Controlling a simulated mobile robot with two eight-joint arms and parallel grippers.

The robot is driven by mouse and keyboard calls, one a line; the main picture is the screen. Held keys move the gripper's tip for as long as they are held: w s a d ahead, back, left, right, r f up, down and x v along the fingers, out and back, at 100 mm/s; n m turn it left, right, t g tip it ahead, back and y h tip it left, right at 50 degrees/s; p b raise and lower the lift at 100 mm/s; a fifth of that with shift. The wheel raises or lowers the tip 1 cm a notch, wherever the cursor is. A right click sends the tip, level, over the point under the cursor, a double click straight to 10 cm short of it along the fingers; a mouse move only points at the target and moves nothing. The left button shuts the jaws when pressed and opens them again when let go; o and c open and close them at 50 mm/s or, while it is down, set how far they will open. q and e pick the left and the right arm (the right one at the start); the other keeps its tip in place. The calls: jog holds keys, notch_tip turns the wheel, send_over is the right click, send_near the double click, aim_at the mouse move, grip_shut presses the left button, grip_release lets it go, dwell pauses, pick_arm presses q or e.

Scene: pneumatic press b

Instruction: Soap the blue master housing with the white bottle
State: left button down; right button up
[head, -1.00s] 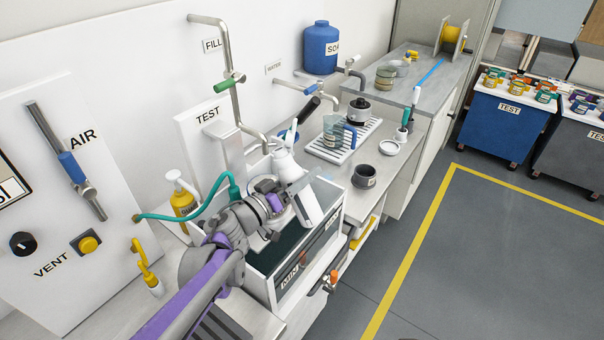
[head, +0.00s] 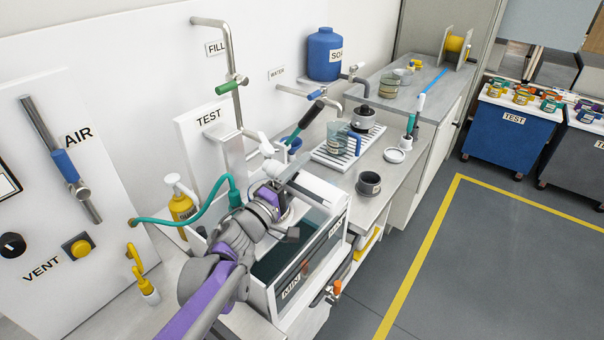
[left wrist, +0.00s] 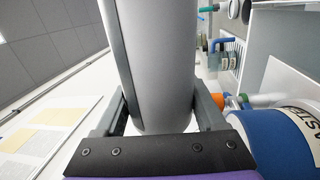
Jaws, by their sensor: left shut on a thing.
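The white bottle (head: 276,168) is in my left gripper (head: 276,200), tilted with its top toward the upper left, above the tank on the bench. In the left wrist view the pale bottle (left wrist: 155,60) stands between the two fingers of my left gripper (left wrist: 160,108), which is shut on it. A blue cylinder with a white label reading part of "MASTER", the blue master housing (left wrist: 265,140), shows at the lower right of that view, beside the gripper. In the head view I cannot make the housing out; my arm and the bottle cover that area. My right gripper is not in view.
The white-framed tank (head: 335,240) stands under my gripper. A yellow pump bottle (head: 183,207) and a teal hose (head: 185,217) are at its left.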

pick_arm(q)
jog(key=shift+r, duration=0.1)
jog(key=shift+r+n, duration=0.5)
jog(key=shift+n, duration=0.3)
jog(key=shift+w+a+r+n+y+p, duration=0.1)
jog(key=shift+r+n+y+p, duration=0.2)
jog(key=shift+r+n, duration=0.5)
jog(key=shift+f+n, duration=0.2)
jog(key=shift+n, duration=0.1)
jog(key=shift+r+n, duration=0.3)
jog(key=shift+n, duration=0.1)
jog(key=shift+f, duration=0.1)
dwell(0.5)
